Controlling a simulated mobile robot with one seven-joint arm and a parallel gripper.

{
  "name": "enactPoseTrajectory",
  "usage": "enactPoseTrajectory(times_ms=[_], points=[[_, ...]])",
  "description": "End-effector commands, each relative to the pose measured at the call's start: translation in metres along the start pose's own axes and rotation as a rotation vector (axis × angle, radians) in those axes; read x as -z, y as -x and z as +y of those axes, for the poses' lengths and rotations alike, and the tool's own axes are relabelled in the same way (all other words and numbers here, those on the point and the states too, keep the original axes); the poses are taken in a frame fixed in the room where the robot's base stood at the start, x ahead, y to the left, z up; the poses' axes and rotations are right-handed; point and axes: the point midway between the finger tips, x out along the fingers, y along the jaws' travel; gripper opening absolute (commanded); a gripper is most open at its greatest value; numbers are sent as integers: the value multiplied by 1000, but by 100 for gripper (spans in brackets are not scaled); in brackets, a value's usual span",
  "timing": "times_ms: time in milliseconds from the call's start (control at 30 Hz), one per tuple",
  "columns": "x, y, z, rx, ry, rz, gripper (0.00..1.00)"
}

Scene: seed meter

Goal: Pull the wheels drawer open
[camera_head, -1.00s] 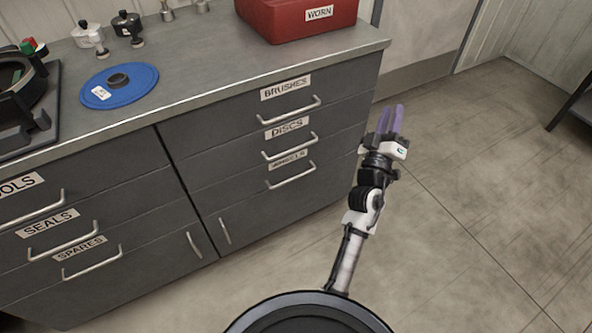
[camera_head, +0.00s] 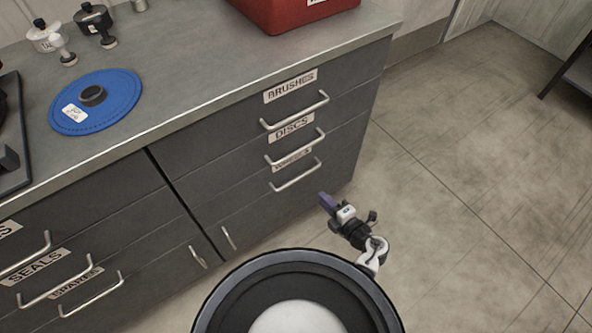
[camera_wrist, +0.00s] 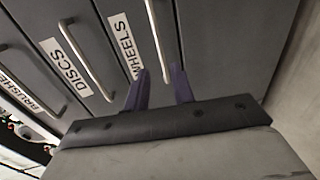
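The wheels drawer is the third down in the right stack of the grey cabinet, below brushes and discs. Its label (camera_head: 291,160) is partly hidden by the discs handle in the head view; its bar handle (camera_head: 295,175) is in plain view. The drawer looks shut. In the wrist view the WHEELS label (camera_wrist: 126,45) and its handle (camera_wrist: 157,40) are just beyond the fingers. My gripper (camera_head: 327,203) has purple fingers. In the wrist view my gripper (camera_wrist: 160,88) is open, with nothing between the fingertips. It is apart from the handle, below and right of it in the head view.
The discs handle (camera_head: 295,147) and brushes handle (camera_head: 295,110) are close above. A cupboard door handle (camera_head: 229,238) is lower left. A blue disc (camera_head: 120,90) and red box (camera_head: 290,12) stand on the worktop. The floor (camera_head: 450,170) at right is clear.

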Motion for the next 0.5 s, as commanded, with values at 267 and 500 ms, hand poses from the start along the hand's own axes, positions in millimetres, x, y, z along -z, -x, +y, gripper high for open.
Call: enactPoseTrajectory(times_ms=[267,500], points=[[0,-45,3,-4,0,4,25],[0,-96,3,-4,2,3,25]])
